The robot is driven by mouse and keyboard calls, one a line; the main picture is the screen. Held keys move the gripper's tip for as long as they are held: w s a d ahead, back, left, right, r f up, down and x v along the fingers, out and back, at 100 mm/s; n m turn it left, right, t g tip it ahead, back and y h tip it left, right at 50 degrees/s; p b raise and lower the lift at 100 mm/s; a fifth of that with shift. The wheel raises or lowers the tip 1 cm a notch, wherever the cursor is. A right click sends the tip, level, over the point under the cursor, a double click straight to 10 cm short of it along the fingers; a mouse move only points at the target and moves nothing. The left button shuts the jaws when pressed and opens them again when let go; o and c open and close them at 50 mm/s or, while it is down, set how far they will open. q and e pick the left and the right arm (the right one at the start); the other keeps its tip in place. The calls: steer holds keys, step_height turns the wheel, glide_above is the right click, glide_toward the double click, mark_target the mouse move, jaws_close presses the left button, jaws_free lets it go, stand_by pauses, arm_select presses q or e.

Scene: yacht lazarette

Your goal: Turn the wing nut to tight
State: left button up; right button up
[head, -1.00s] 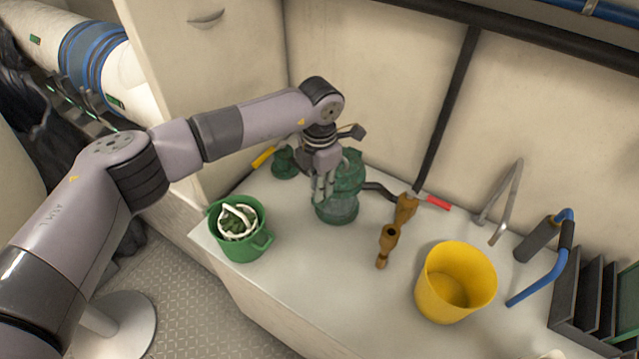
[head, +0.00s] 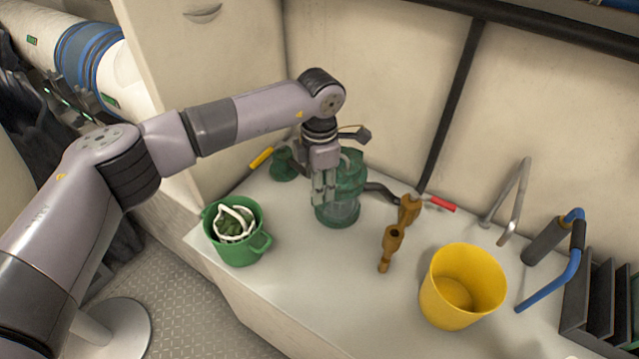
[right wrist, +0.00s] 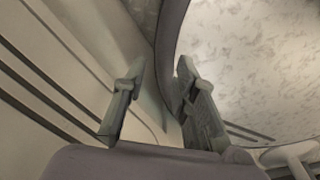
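A green strainer (head: 352,172) with a clear, green-tinted bowl stands upright on the white counter. My left gripper (head: 324,200) points down in front of the strainer and covers part of its left side. Its fingers look close to each other, but whether they grip anything is hidden. I cannot make out the wing nut; the gripper or its wrist may cover it. In the right wrist view my right gripper (right wrist: 160,112) is open, with nothing between its fingers.
A green bucket (head: 265,243) with white and green contents stands at the counter's left edge. Brown fittings (head: 392,240) and a yellow bucket (head: 436,290) stand right of the strainer. A yellow-handled tool (head: 262,157) lies behind. The front middle of the counter (head: 320,270) is clear.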

arm_select(q)
steer(key=shift+o, duration=0.5)
steer(key=shift+r, duration=0.2)
step_height(320, 180, up, 12)
steer(key=shift+f, duration=0.2)
